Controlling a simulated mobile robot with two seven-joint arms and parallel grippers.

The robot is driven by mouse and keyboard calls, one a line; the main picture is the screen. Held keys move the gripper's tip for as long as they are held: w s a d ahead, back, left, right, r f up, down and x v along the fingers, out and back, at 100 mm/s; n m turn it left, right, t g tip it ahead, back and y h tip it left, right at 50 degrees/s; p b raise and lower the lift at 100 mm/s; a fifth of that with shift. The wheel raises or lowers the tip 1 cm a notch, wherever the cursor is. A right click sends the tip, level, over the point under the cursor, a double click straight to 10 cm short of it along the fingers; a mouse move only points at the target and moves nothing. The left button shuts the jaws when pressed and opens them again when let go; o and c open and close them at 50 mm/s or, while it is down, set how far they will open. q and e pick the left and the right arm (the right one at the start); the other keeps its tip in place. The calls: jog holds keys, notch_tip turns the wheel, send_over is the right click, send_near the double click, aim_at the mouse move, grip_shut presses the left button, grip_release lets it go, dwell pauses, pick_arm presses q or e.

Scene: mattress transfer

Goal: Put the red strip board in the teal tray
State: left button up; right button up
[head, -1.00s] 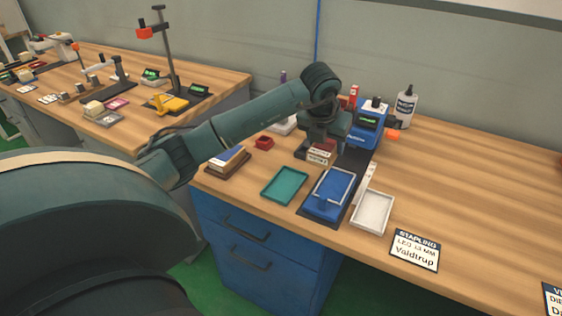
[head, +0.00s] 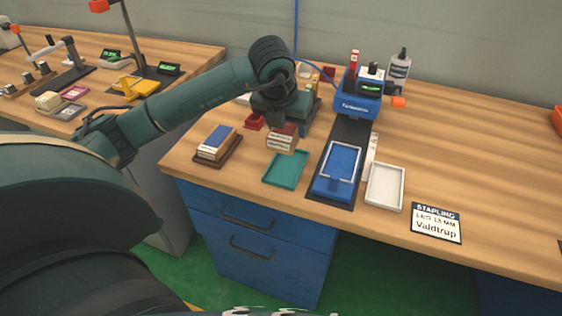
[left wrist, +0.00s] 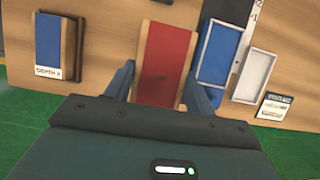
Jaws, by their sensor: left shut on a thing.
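My left gripper (head: 283,117) is shut on the red strip board (head: 282,138), a red-topped piece with pale, lettered edges. In the left wrist view the board (left wrist: 166,55) lies between the two fingers. The teal tray (head: 286,170) is empty where it shows, on the table near the front edge. In the head view the held board is over the tray's far end, seemingly above it with a gap. The tray does not show in the left wrist view, probably hidden behind the board. My right gripper is not in view.
A brown holder with a blue-topped stack (head: 217,146) stands left of the tray. A blue tray (head: 338,168) on a dark mat and a white tray (head: 385,187) lie to the right. A blue stapling machine (head: 358,100) and a small red bin (head: 254,122) stand behind.

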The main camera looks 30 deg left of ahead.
pick_arm(q)
notch_tip(320, 180, down, 9)
jog(key=shift+f, duration=0.1)
dwell(0.3)
jog(key=shift+f, duration=0.15)
jog(key=o, duration=1)
jog(key=shift+o, duration=0.2)
